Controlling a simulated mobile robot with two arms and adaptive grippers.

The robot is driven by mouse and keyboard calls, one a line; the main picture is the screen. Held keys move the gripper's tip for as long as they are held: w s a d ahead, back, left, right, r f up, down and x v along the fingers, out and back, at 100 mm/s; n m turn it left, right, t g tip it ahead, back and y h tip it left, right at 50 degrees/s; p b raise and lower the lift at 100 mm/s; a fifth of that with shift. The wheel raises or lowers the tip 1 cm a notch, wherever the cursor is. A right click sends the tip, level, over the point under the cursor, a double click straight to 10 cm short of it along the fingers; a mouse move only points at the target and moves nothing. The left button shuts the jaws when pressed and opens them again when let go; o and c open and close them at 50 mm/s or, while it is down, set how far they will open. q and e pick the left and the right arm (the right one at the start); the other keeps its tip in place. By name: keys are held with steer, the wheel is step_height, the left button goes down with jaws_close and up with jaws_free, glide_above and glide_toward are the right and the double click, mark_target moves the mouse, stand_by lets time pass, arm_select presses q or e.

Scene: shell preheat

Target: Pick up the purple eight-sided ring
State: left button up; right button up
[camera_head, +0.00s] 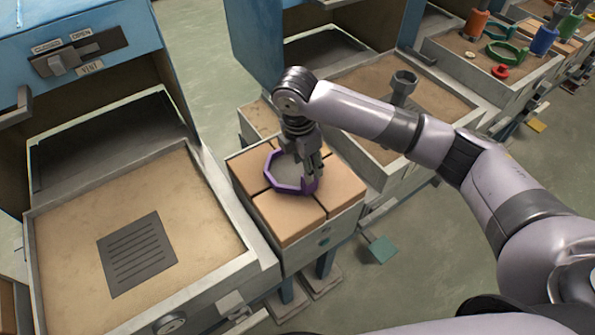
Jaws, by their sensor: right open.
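The purple eight-sided ring (283,187) lies flat on the tan brick-like top of a small stand (290,218). Its middle is open and shows a grey surface inside. My right gripper (313,181) points down at the ring's right side and is open. Its fingers are at the ring's right rim and hide part of it. I cannot tell whether they touch the ring. My left gripper is not in view.
A sandy tray with a dark slotted plate (138,253) lies to the left, below a blue cabinet with a vent lever (62,62). Another sandy tray holds a grey post (402,88) behind my right arm. Coloured rings and pegs, including a green ring (507,52), stand at the far right.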

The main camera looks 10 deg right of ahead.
steer(key=f, duration=0.2)
steer(key=shift+d+f, duration=0.2)
steer(key=shift+f, duration=0.2)
steer(key=f, duration=0.2)
steer(key=d+f, duration=0.1)
steer(key=f, duration=0.1)
steer(key=shift+s, duration=0.15)
steer(key=shift+d+f, duration=0.1)
steer(key=shift+f, duration=0.45)
steer(key=shift+c, duration=0.5)
jaws_close()
steer(key=shift+r+p, duration=0.1)
steer(key=shift+p, duration=0.2)
